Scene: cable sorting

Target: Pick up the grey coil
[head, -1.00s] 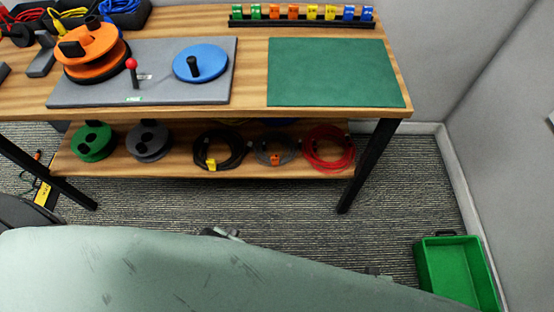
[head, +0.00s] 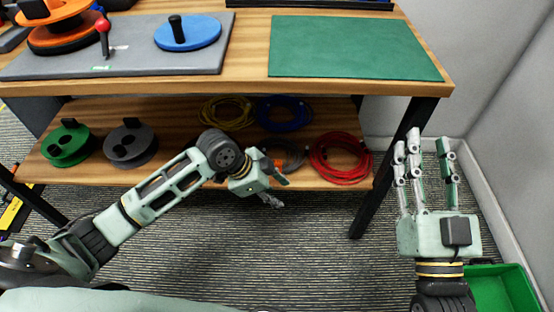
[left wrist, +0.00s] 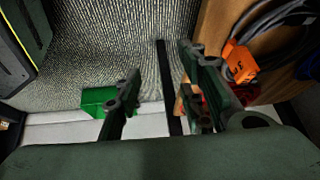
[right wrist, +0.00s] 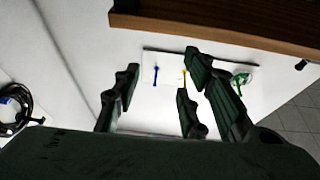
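The grey coil (head: 293,153) lies on the lower shelf, left of the red coil, partly hidden behind my left gripper in the head view. In the left wrist view a dark coil (left wrist: 268,22) with an orange tag (left wrist: 239,62) lies on the shelf at upper right, beside the fingers. My left gripper (head: 280,187) is open and empty at the shelf's front edge, just in front of the grey coil; its spread fingers also show in the left wrist view (left wrist: 160,68). My right gripper (head: 425,155) is open and empty, upright, right of the table leg.
The red coil (head: 340,158) lies right of the grey one; yellow (head: 228,112) and blue (head: 284,112) coils lie behind. Green (head: 69,144) and grey (head: 130,144) reels stand at left. A table leg (head: 390,170) stands right of the shelf. A green bin (head: 505,288) is on the floor.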

